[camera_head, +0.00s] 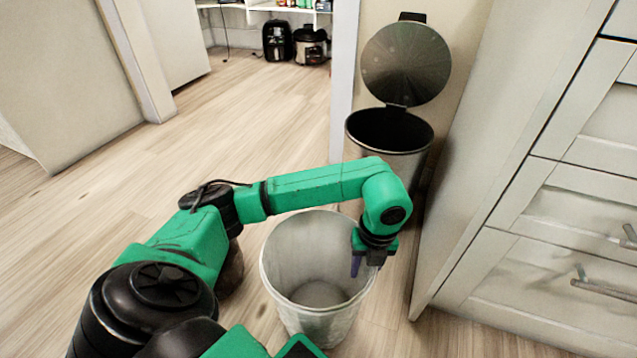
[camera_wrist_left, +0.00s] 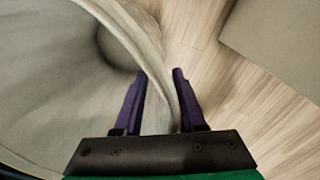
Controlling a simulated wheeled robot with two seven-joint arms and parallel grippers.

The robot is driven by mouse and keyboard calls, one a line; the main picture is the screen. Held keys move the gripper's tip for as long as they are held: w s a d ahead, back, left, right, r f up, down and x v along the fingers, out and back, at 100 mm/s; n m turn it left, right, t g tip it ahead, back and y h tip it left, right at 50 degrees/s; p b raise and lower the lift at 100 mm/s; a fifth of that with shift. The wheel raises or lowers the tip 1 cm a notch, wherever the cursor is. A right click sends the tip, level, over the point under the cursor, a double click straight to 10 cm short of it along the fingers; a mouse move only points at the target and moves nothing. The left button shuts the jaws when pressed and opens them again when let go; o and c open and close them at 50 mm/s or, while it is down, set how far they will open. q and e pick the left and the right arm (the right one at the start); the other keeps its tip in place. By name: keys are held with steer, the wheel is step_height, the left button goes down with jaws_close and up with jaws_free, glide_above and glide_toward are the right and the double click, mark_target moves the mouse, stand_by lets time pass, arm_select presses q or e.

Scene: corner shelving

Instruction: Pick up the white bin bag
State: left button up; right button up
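The white bin bag (camera_head: 293,262) stands open and upright on the floor like a tapered bucket, low in the middle of the head view. It also fills the left part of the left wrist view (camera_wrist_left: 55,75). My left gripper (camera_head: 359,267) points down at the bag's right rim. In the left wrist view its two purple fingers (camera_wrist_left: 160,75) are apart, with the bag's rim and thin wall running between them. The wall lies nearer the right finger, and the fingers are not closed on it. My right gripper is not in view.
A metal pedal bin (camera_head: 386,150) with its lid (camera_head: 406,63) raised stands behind the bag. Pale drawers (camera_head: 570,200) close off the right side. The wooden floor (camera_head: 240,110) is clear to the left and behind. Shelves with appliances (camera_head: 311,45) are at the back.

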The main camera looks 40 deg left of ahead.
arm_select(q)
steer(key=shift+f, duration=0.45)
steer(key=shift+f, duration=0.25)
jaws_close()
stand_by(1.5)
